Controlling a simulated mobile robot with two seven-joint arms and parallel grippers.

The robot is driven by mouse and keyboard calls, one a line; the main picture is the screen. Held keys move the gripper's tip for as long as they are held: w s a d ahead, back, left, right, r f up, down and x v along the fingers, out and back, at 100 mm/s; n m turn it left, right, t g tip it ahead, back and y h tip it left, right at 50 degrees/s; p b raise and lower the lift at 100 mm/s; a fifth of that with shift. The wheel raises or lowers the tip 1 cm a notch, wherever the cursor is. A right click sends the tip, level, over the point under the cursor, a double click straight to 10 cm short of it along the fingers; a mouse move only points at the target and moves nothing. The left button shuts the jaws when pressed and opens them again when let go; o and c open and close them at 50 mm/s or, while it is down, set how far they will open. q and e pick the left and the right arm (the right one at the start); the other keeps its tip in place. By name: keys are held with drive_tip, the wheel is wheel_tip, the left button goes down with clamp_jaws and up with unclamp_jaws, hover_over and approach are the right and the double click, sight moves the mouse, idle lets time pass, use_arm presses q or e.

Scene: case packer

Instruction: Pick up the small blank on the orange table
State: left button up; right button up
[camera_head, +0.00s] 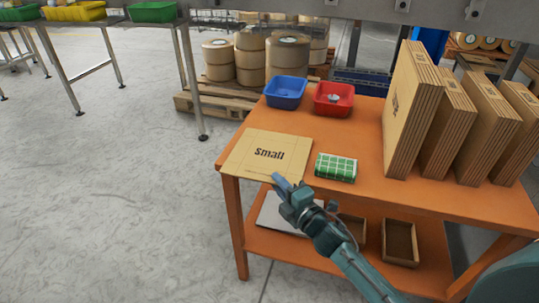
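The small blank (262,164) is a flat tan cardboard sheet marked "Small". It lies at the left front corner of the orange table (355,130). My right gripper (278,181) is at the blank's front edge, at the end of the arm coming from the lower right. Its fingers overlap the blank's edge in the picture. I cannot tell whether they touch it or how far apart they are. My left gripper is not in view.
A green-and-white package (336,167) lies just right of the blank. A blue bin (286,93) and a red bin (333,99) stand behind it. Several upright cardboard stacks (411,112) fill the table's right side. Open boxes (400,243) sit on the lower shelf.

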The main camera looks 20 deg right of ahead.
clamp_jaws()
drive_tip(key=shift+r, duration=0.15)
